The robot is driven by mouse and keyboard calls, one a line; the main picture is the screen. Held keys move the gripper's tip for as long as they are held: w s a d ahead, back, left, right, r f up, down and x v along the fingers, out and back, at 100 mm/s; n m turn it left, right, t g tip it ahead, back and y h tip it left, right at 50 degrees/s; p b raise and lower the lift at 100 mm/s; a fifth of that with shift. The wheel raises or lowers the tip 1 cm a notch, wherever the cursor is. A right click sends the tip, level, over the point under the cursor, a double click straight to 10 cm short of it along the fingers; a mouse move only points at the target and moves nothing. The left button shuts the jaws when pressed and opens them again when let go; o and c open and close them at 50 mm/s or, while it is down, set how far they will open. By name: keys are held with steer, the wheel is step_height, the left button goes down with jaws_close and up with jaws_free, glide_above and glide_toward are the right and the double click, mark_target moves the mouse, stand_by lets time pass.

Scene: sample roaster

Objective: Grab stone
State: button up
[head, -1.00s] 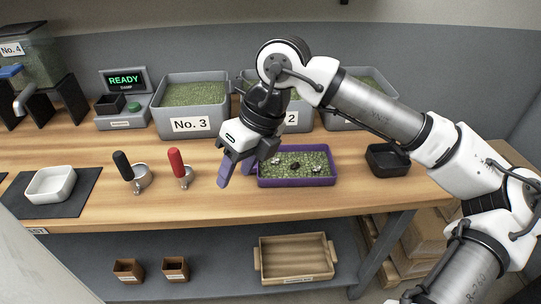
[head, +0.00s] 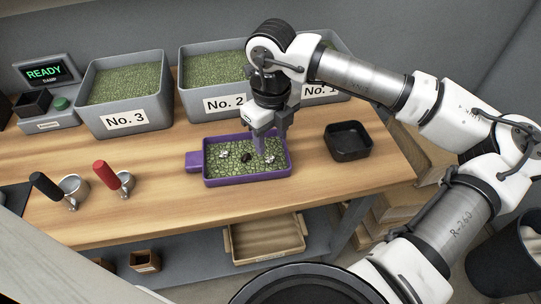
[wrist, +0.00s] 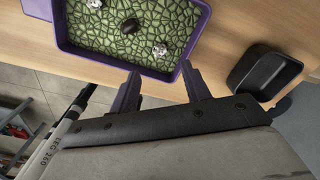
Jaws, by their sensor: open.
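A purple tray (head: 226,181) of green beans stands on the wooden bench. On the beans lie a dark lump (head: 246,157) and two pale grey-white lumps, one at left (head: 223,155) and one at right (head: 269,158). I cannot tell for sure which of these is the stone. My gripper (head: 267,148) is open and points down over the right part of the tray, close to the right pale lump. In the wrist view, its purple fingers (wrist: 161,72) are apart and empty near the tray's edge, with the right pale lump (wrist: 159,49) just beyond them and the dark lump (wrist: 130,26) farther off.
A black empty dish (head: 348,142) stands right of the tray. Grey bins of green beans, such as No. 3 (head: 125,98) and No. 2 (head: 213,88), line the back. Two handled scoops, black (head: 70,186) and red (head: 121,183), lie left, with clear bench between.

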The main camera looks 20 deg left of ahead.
mark_target(270, 158)
steer(key=shift+w+a+f+p, duration=0.15)
steer(key=shift+f+p, duration=0.45)
steer(key=shift+f, duration=1.1)
steer(key=shift+w+a+f+p, duration=0.1)
steer(key=shift+f+p, duration=0.45)
steer(key=shift+f, duration=1.1)
jaws_close()
